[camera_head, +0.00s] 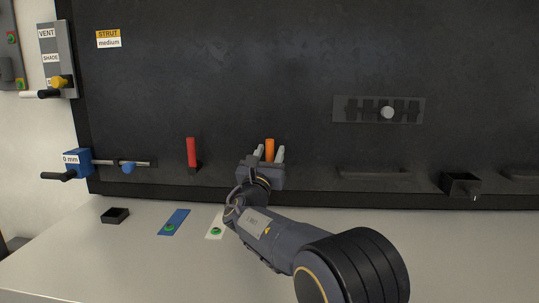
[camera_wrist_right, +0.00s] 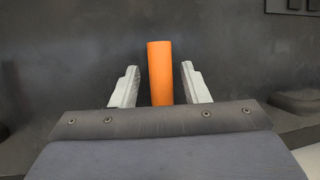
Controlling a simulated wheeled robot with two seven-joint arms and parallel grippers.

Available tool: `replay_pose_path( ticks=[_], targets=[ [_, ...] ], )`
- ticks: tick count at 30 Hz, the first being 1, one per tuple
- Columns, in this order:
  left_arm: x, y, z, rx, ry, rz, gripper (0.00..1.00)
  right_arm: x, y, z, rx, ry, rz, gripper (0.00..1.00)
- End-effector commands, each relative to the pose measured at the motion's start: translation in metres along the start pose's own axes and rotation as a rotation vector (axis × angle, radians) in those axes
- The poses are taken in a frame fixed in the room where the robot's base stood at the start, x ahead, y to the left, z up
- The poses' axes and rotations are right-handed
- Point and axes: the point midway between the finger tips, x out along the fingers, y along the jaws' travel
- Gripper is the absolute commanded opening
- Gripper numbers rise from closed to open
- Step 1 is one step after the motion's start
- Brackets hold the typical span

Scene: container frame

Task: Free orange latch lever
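The orange latch lever (camera_head: 270,149) stands upright near the foot of the dark panel in the head view. In the right wrist view the orange lever (camera_wrist_right: 160,72) rises between the two pale fingers, with a gap on each side; its lower end is hidden by my gripper body. My right gripper (camera_head: 269,154) is open around the lever and does not visibly touch it. It also shows in the right wrist view (camera_wrist_right: 160,84). My left gripper is not in view.
A red lever (camera_head: 191,152) stands left of the orange one. The pale bench (camera_head: 130,262) is mostly clear.

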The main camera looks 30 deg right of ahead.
Motion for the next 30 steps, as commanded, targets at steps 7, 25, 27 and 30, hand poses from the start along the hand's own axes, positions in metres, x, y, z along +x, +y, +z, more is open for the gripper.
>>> replay_pose_path(
  ticks=[7,25,27,30],
  targets=[
    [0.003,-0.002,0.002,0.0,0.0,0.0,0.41,-0.008,0.001,0.0,0.004,0.0,0.001,0.41],
    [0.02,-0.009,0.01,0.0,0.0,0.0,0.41,-0.079,0.0,0.0,0.001,0.0,0.0,0.41],
    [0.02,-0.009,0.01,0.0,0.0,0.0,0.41,-0.079,0.0,0.0,0.0,0.0,0.0,0.41],
    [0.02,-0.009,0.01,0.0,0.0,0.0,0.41,-0.078,0.0,0.0,0.001,0.0,-0.001,0.41]
  ],
)
